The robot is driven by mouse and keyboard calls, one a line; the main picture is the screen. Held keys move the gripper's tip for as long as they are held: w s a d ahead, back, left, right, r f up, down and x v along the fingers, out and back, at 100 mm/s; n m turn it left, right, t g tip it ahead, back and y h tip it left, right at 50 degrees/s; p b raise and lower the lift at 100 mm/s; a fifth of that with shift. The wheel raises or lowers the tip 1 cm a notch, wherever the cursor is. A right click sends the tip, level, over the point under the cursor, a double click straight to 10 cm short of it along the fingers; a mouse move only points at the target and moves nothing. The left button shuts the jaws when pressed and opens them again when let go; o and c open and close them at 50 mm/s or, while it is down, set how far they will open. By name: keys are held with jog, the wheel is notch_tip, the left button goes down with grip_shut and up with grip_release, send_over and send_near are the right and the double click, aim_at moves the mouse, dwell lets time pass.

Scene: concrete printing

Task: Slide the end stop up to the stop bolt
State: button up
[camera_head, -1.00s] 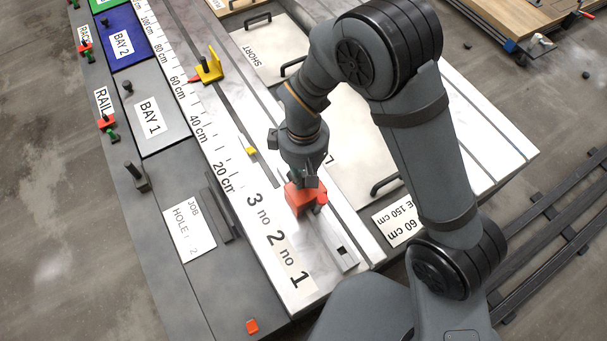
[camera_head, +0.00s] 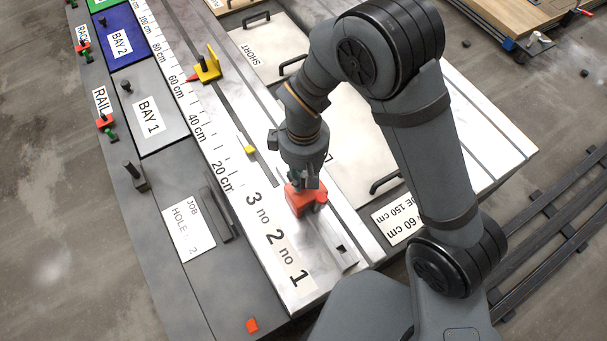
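A yellow upright bracket (camera_head: 207,67), which looks like the end stop, stands on the rail beside the scale near the 60 cm mark, with a red pointer at its left. A small yellow block (camera_head: 249,150) sits lower along the same rail. My gripper (camera_head: 303,184) points down at a red block (camera_head: 312,199) on the rail beside the number 3. The fingers overlap this block, and I cannot tell whether they grip it. A bit of green shows at the fingers. I cannot tell for sure which part is the stop bolt.
A sign reading JOB HOLE, with a 2, (camera_head: 190,229) lies left of the scale, beside a dark bar (camera_head: 219,214). Panels with handles (camera_head: 270,48) lie right of the rail. The rail between the two yellow pieces looks clear.

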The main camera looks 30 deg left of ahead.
jog(key=shift+o, duration=0.9)
jog(key=shift+a+r, duration=0.1)
jog(key=shift+r, duration=0.2)
notch_tip(320, 180, up, 12)
jog(key=shift+f, duration=0.25)
jog(key=shift+f, duration=0.1)
notch_tip(320, 180, down, 12)
jog(key=shift+w+a+r, duration=0.1)
jog(key=shift+w+a, duration=0.05)
notch_tip(320, 180, up, 2)
jog(key=shift+p, duration=0.55)
jog(key=shift+r, duration=0.3)
